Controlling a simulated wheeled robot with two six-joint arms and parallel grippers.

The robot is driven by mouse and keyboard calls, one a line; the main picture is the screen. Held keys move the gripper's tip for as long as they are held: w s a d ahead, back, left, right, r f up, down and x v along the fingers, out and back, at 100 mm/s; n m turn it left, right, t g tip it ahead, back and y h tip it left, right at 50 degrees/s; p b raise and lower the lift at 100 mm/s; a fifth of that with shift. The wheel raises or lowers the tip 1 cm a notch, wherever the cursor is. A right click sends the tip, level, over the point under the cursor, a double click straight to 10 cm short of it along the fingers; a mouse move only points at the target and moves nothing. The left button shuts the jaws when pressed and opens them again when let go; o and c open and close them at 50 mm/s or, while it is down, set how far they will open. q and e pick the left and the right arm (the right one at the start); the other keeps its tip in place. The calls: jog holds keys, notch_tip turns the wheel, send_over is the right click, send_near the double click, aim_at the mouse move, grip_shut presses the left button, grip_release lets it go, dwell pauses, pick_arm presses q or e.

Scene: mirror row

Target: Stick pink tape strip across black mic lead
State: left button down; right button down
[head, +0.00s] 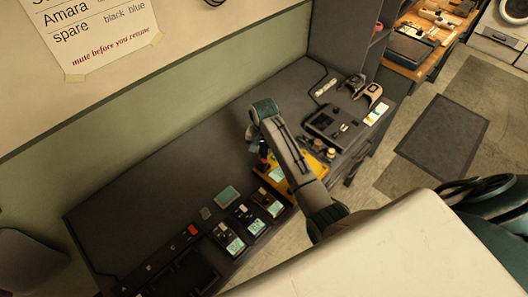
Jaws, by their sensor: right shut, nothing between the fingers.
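My right arm reaches over the dark bench from the lower right, bent at an elbow, and its gripper (263,158) points down beside a yellow tray or pad (312,163). The gripper is small and partly hidden by the arm; it is shut and empty. I cannot make out a pink tape strip for certain. A thin black lead shows faintly at the back of the bench, near the pale item (325,87); I cannot tell if it is the mic lead. My left gripper is out of view.
Several small packs with pale screens (243,218) stand along the bench's front. A dark device (333,124) and headset-like items (371,92) lie at the right end. The bench's left middle (150,200) is clear. A wall sign (100,30) hangs above.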

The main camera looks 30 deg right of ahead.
jog(key=shift+f, duration=0.85)
dwell(0.5)
dwell(0.6)
jog(key=shift+r+p, duration=0.5)
jog(key=shift+r, duration=3.05)
